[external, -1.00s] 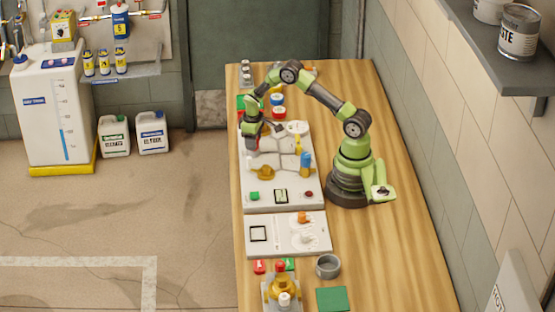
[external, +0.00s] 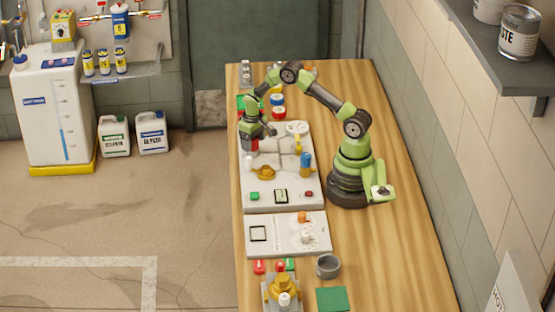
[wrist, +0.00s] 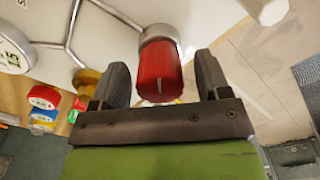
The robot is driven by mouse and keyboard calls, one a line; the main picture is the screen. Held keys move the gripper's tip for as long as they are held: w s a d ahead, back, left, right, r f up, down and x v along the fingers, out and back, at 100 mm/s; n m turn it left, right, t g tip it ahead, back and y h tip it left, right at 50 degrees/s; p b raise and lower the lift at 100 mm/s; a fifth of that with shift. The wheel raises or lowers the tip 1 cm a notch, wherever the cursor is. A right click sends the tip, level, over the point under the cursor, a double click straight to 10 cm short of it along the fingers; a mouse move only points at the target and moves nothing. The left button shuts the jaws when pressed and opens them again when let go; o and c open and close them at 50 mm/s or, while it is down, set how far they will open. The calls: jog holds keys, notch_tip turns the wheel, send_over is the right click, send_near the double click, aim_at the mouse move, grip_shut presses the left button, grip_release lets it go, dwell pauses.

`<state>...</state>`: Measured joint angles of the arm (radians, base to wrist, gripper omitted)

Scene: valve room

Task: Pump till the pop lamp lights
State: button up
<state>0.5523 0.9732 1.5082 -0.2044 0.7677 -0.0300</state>
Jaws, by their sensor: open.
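A red knob (wrist: 160,70) with a white mark and a metal collar sits between the two fingers of my gripper (wrist: 162,66) in the wrist view. The fingers are open, with a gap to the knob on each side. In the external view my gripper (external: 250,150) is over the left side of the white panel (external: 290,180). The panel carries pipes, a gold part (external: 264,173), a blue cylinder (external: 305,162), a green block (external: 254,196), a small display (external: 281,196) and a small red dome (external: 309,194). I cannot tell which part is the pop lamp.
Coloured rolls (external: 277,106) stand behind the panel. In front are a second white board (external: 288,234), a grey cup (external: 327,267), a brass fitting (external: 282,290) and a green pad (external: 332,299). The table's right side (external: 385,250) is clear.

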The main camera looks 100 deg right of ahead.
notch_tip(320, 180, up, 10)
dwell(0.5)
dwell(0.8)
jog(key=n, duration=0.3)
jog(key=shift+f, duration=0.1)
jog(key=shift+f+n, duration=0.15)
jog(key=shift+n, duration=0.15)
notch_tip(320, 180, down, 10)
jog(key=shift+r, duration=0.2)
